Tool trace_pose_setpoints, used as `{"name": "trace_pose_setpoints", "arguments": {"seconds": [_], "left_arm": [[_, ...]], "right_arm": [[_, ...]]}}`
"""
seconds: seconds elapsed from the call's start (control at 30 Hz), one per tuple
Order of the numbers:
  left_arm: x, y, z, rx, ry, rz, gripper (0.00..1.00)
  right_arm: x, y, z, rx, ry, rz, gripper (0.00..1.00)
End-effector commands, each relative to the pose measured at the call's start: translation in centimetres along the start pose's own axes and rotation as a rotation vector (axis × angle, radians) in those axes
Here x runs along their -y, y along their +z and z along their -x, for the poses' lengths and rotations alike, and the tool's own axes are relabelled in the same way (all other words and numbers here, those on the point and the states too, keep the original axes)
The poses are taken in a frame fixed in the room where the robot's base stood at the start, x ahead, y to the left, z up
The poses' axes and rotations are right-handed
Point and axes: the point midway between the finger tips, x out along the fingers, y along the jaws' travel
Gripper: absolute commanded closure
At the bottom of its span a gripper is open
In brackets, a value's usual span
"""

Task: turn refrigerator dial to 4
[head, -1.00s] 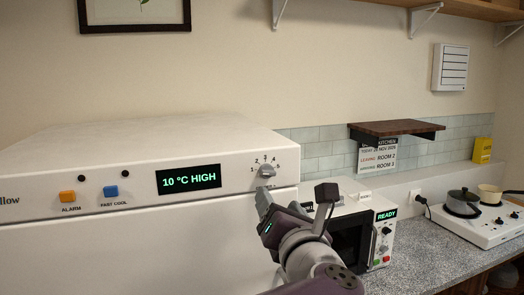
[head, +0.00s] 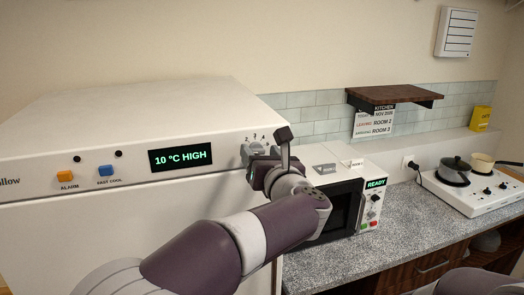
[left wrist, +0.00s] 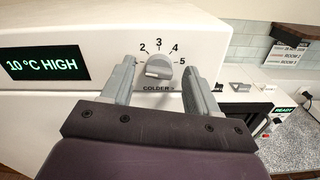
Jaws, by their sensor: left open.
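The refrigerator (head: 120,215) is white, with a display (head: 180,158) reading "10 °C HIGH". Its grey dial (left wrist: 159,68) shows in the left wrist view on the front panel, with the numbers 2, 3, 4 and 5 around it and "COLDER" below. I cannot tell clearly which number the dial points at. My left gripper (left wrist: 160,80) is open, one finger on each side of the dial; I cannot tell whether either finger touches it. In the head view my left gripper (head: 262,158) hides most of the dial.
An orange alarm button (head: 64,176) and a blue fast cool button (head: 106,171) sit left on the panel. A microwave (head: 372,205) reading "READY" stands right of the refrigerator on the grey counter (head: 400,230). A hob (head: 480,195) with pans is farther right. A wooden shelf (head: 395,94) hangs above.

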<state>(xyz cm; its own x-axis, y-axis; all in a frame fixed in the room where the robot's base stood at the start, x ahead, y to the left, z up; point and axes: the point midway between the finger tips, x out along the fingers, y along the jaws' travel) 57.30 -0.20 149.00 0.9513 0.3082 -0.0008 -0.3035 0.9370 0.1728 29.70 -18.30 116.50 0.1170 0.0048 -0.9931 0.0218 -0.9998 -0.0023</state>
Motion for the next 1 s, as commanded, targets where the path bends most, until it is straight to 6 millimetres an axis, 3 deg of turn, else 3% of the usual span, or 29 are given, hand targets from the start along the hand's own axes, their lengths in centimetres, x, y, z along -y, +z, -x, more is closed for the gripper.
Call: {"name": "trace_pose_setpoints", "arguments": {"seconds": [0.03,0.07,0.2,0.23,0.63,1.0], "left_arm": [[0.0,0.0,0.0,0.0,0.0,0.0,0.4],[0.0,0.0,0.0,0.0,0.0,0.0,0.47],[0.0,0.0,0.0,0.0,0.0,0.0,0.93],[0.0,0.0,0.0,0.0,0.0,0.0,0.97],[0.0,-0.1,0.1,0.001,0.0,-0.064,0.96],[0.2,-0.1,0.1,0.0,0.0,-0.356,0.96]], "right_arm": [[0.0,0.0,0.0,0.0,0.0,0.0,1.0],[0.0,0.0,0.0,0.0,0.0,0.0,1.0],[0.0,0.0,0.0,0.0,0.0,0.0,1.0],[0.0,0.0,0.0,0.0,0.0,0.0,1.0],[0.0,0.0,-0.4,0.0,0.0,0.0,1.0],[0.0,0.1,-1.2,0.0,0.0,0.0,1.0]]}}
